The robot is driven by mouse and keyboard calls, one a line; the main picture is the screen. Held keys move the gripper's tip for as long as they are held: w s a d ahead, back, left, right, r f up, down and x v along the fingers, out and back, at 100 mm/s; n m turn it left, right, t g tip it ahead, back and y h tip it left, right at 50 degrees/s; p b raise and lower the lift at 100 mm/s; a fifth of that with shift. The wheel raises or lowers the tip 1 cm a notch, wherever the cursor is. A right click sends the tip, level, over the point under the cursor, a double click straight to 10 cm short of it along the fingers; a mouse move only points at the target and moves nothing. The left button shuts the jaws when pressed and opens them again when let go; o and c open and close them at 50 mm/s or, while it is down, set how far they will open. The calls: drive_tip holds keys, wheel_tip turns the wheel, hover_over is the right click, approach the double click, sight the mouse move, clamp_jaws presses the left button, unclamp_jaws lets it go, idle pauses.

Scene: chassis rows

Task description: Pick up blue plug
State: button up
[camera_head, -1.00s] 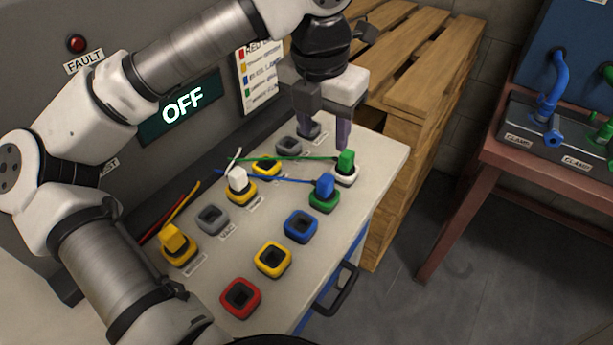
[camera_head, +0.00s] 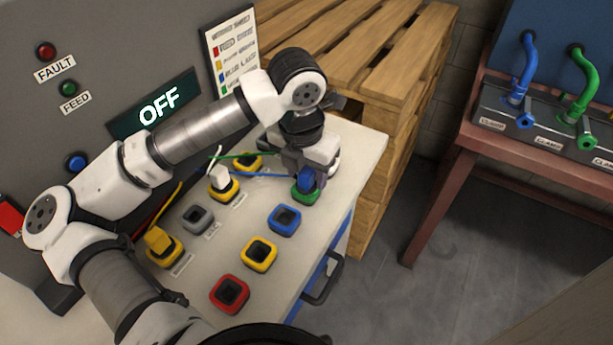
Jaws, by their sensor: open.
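The blue plug (camera_head: 306,181) stands in the green-rimmed socket (camera_head: 304,196) near the right edge of the panel top, with a blue wire running left from it. My gripper (camera_head: 308,176) is lowered over the blue plug, fingers pointing down and open around or beside it. Whether the fingers touch the plug cannot be told.
Empty blue (camera_head: 284,220), yellow (camera_head: 259,253) and red (camera_head: 229,293) sockets line the front. A white plug (camera_head: 221,178) and a yellow plug (camera_head: 158,240) stand at the left. Wires cross behind the gripper. A wooden pallet stack (camera_head: 370,60) stands behind.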

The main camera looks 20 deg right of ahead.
drive_tip(key=shift+f, duration=0.4)
drive_tip(key=shift+c, duration=0.2)
clamp_jaws()
